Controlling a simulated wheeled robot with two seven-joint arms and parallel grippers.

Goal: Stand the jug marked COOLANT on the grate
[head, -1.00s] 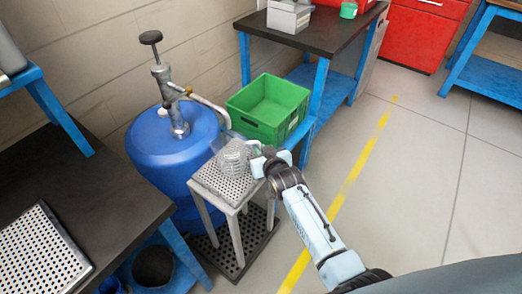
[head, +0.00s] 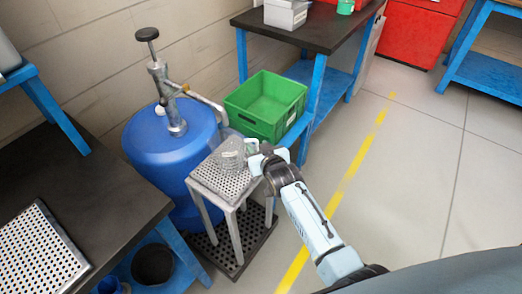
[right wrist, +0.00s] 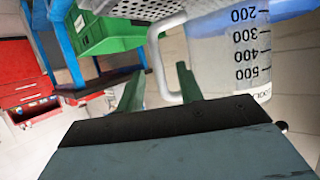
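A clear jug (head: 231,154) with a handle stands upright on the perforated grate (head: 207,178) of a small grey stand beside a blue drum. In the right wrist view the jug (right wrist: 228,50) appears upside down, with a 200 to 500 scale and a partly hidden label whose visible letters look like COOL. My right gripper (head: 257,160) is at the jug's right side. Its two green fingers (right wrist: 160,88) are apart, one on each side of the jug's white handle (right wrist: 157,55), with a gap visible on the left. My left gripper is not in view.
The blue drum (head: 160,160) with a hand pump (head: 165,95) stands behind the stand; its spout reaches towards the jug. A green crate (head: 262,108) is behind. A dark bench (head: 105,190) with a perforated tray (head: 38,255) is at left. The floor at right is clear.

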